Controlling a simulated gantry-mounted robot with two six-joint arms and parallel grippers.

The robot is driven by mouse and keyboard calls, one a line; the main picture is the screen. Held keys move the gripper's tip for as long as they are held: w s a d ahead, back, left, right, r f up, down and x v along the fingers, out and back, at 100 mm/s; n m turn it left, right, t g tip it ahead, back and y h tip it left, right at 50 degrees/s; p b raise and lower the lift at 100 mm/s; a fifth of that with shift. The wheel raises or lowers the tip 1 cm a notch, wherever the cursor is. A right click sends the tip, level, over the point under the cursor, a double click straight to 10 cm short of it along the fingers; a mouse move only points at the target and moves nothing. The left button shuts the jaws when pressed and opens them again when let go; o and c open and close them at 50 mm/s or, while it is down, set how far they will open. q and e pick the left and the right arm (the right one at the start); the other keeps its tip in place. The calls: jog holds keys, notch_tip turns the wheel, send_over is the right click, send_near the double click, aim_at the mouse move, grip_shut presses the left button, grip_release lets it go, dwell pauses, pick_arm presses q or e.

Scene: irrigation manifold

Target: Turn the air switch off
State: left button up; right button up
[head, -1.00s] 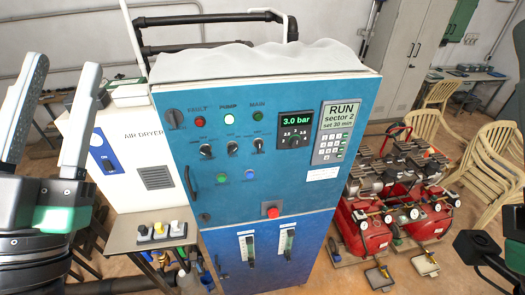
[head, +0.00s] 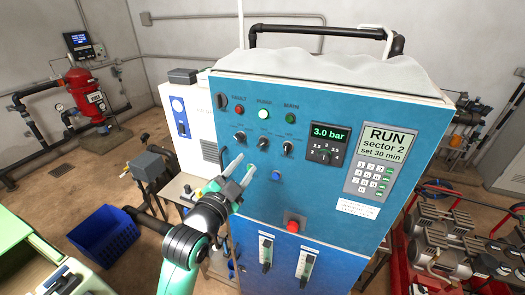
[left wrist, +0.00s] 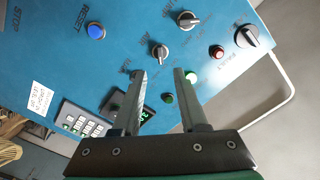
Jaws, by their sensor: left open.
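My left gripper (head: 241,171) is open and empty, in front of the panel just below these knobs. In the left wrist view, its fingers (left wrist: 158,75) point at the panel; two knobs show clearly beyond them (left wrist: 160,50) (left wrist: 188,20). The left finger partly hides the area of the third.
A blue push button (head: 276,175) and a red emergency stop (head: 294,225) sit near the gripper. The display (head: 328,140) reads 3.0 bar; the screen (head: 385,142) reads RUN. A white air dryer (head: 190,120) with its own switch stands left.

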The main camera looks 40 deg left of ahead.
aim_at(260, 146)
pick_arm(q)
jog(key=x, duration=1)
grip_shut()
